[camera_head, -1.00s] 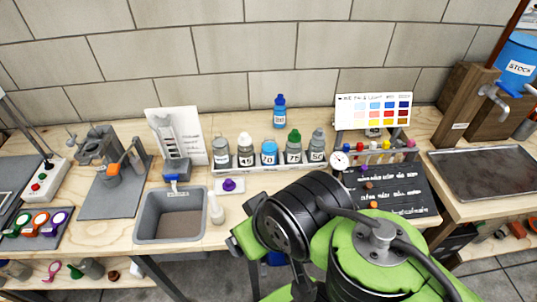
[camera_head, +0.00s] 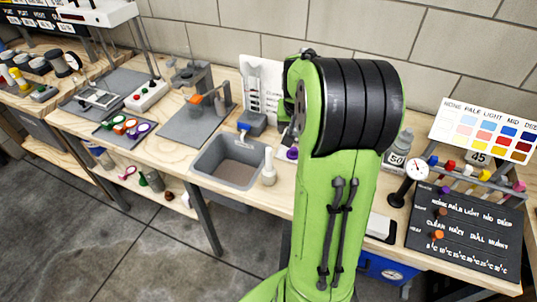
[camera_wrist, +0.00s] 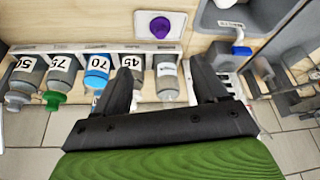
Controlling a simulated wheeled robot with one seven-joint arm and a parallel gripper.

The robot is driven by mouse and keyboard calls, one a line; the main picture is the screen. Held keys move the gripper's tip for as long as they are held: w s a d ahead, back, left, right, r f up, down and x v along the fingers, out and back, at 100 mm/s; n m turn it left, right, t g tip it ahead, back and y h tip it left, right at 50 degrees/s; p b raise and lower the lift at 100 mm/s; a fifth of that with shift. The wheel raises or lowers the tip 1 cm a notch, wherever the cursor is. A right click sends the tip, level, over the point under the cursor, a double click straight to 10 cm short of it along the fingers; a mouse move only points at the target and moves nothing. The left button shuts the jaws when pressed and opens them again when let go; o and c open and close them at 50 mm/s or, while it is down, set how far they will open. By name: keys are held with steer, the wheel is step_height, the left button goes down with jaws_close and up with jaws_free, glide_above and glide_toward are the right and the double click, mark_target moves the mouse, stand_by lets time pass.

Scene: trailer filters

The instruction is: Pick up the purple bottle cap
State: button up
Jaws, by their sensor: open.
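The purple bottle cap (camera_wrist: 160,27) lies on a small white plate (camera_wrist: 176,18) at the top of the wrist view. In the head view the purple cap (camera_head: 292,154) shows just left of my arm, which hides the bench beyond it. My gripper (camera_wrist: 165,73) is open and empty, its two dark fingers spread. The cap is apart from the fingers, beyond the tips in the wrist view.
A rack of labelled bottles (camera_wrist: 97,75) lies around and under my fingers in the wrist view. A grey sink (camera_head: 229,161) and a small pale bottle (camera_head: 269,168) are left of the cap. A dial gauge (camera_head: 416,170) stands right of my arm.

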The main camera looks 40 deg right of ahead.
steer(key=b, duration=0.3)
glide_above(293, 151)
steer(key=s+a, duration=0.1)
step_height(293, 151, down, 10)
steer(key=shift+s+f, duration=0.15)
steer(key=shift+f, duration=0.05)
steer(key=b+x, duration=0.1)
steer(key=x, duration=0.4)
steer(key=shift+s+a+f, duration=0.1)
steer(key=shift+a+f, duration=0.05)
steer(key=shift+c, duration=0.3)
steer(key=c, duration=0.9)
